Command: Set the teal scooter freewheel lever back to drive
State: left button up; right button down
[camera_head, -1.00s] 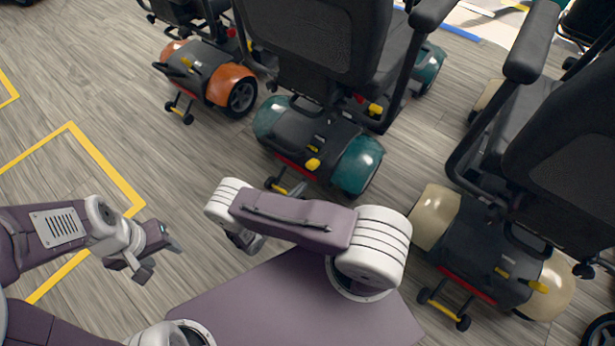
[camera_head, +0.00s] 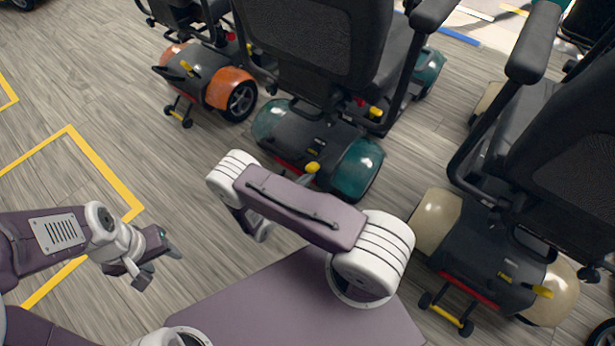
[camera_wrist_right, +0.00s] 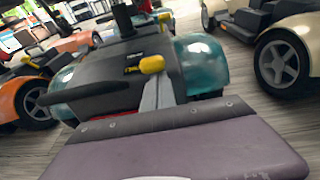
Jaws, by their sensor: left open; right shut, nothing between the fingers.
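The teal scooter (camera_head: 356,170) stands with its rear toward me. Its yellow lever knob (camera_head: 312,168) is at the rear edge of the black housing; it also shows in the right wrist view (camera_wrist_right: 152,65). My right gripper (camera_head: 304,180) is shut and empty. In the right wrist view its grey fingers (camera_wrist_right: 157,94) reach up to just below the knob; whether they touch it I cannot tell. My own arm hides most of this gripper in the head view. My left gripper (camera_head: 158,267) is open and empty, over the floor at left.
An orange scooter (camera_head: 230,88) stands to the left of the teal one and a cream scooter (camera_head: 436,217) to the right. The teal scooter's black seat back (camera_head: 312,38) rises above its housing. Yellow floor lines (camera_head: 105,175) and clear floor lie at left.

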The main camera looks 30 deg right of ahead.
aim_at(315, 165)
jog(key=shift+w+d+r+g+y+p, duration=0.4)
jog(key=shift+r+y+p, duration=0.65)
jog(key=shift+p, duration=1.55)
jog(key=shift+w+d+r+g+y+p, duration=0.1)
jog(key=shift+d+r+g+y+p, duration=0.9)
jog(key=shift+p, duration=1.65)
jog(key=shift+w+d+r+t+y+p, duration=0.15)
jog(key=shift+r+y+p, duration=0.5)
jog(key=shift+r+p, duration=1.4)
jog(key=shift+w+d+f+g+y+p, duration=0.25)
jog(key=shift+f+y+p, duration=0.2)
jog(key=shift+p, duration=0.65)
jog(key=shift+w+d+r+p, duration=0.2)
jog(key=shift+d+r+p, duration=0.05)
jog(key=shift+d+p, duration=0.1)
